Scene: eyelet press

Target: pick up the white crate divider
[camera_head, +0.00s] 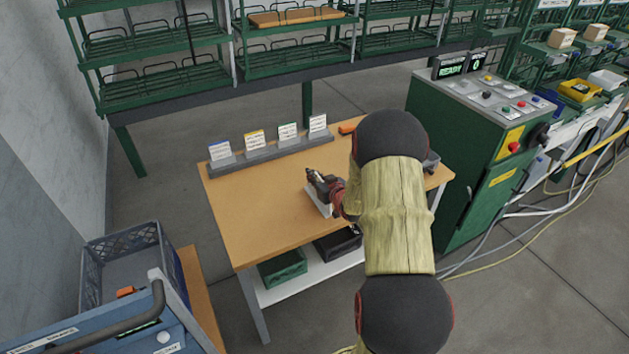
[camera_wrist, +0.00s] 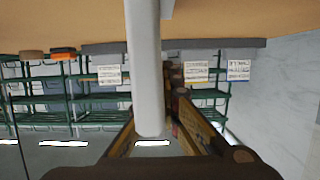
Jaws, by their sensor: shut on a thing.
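The white crate divider (camera_head: 317,201) shows in the head view as a small pale piece at my gripper (camera_head: 320,180), over the wooden table; my arm hides part of it. In the wrist view the divider (camera_wrist: 146,75) is a long white bar running from the top edge down between the camera and the fingers. My gripper (camera_wrist: 168,82) is shut on it. The bar covers part of the fingers, so the exact contact is hidden. I cannot tell whether the divider still touches the tabletop (camera_head: 250,205).
A grey rack with several label cards (camera_head: 268,149) stands along the table's back edge, with an orange item (camera_head: 347,129) beside it. A green machine (camera_head: 468,150) stands right. A grey crate (camera_head: 125,262) sits lower left. The table's left half is clear.

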